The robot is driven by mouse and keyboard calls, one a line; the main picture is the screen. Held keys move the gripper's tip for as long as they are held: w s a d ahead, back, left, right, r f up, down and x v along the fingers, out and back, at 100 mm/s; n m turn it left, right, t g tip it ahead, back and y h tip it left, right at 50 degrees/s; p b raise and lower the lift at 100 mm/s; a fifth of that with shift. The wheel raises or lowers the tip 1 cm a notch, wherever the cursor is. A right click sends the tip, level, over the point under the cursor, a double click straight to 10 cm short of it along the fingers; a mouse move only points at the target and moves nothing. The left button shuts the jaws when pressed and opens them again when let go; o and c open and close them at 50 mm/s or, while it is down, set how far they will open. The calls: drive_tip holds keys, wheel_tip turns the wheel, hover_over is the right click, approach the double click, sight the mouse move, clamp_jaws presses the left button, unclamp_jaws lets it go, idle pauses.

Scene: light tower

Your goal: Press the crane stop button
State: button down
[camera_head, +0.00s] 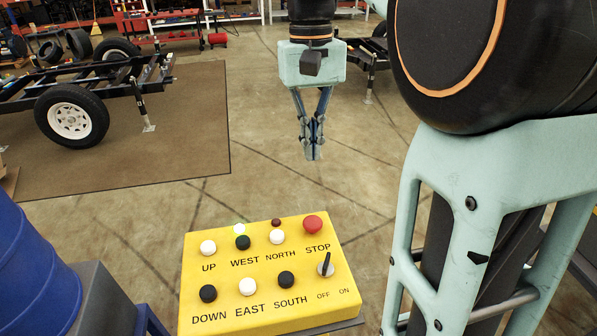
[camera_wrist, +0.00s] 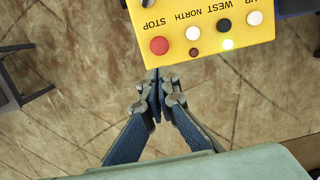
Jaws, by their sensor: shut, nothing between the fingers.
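The yellow crane control panel (camera_head: 264,282) is at the bottom middle of the head view. Its red STOP button (camera_head: 313,225) is at the panel's upper right corner, above a toggle switch marked OFF and ON. In the wrist view the red STOP button (camera_wrist: 159,46) shows near the panel's corner, upside down. My gripper (camera_head: 313,156) is shut and empty, pointing down, above and behind the panel in the head view. In the wrist view my gripper's tips (camera_wrist: 155,78) lie just below the STOP button in the picture and appear apart from it.
White and black buttons, such as the white UP button (camera_head: 208,247), cover the panel. A green light (camera_head: 239,229) glows on it. A blue barrel (camera_head: 38,265) stands at the left. A wheeled trailer frame (camera_head: 75,110) is farther back. The floor behind the panel is open.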

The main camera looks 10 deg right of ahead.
drive_tip(key=shift+s, duration=0.15)
approach(312, 219)
drive_tip(key=f, duration=0.2)
drive_tip(key=s+f+b, duration=0.1)
drive_tip(key=f, duration=0.2)
drive_tip(key=shift+f, duration=0.2)
drive_tip(key=shift+s+f, duration=0.1)
drive_tip(key=shift+f, duration=0.55)
wheel_tip(312, 219, down, 2)
drive_tip(key=shift+f+b, duration=0.1)
drive_tip(key=shift+b, duration=0.4)
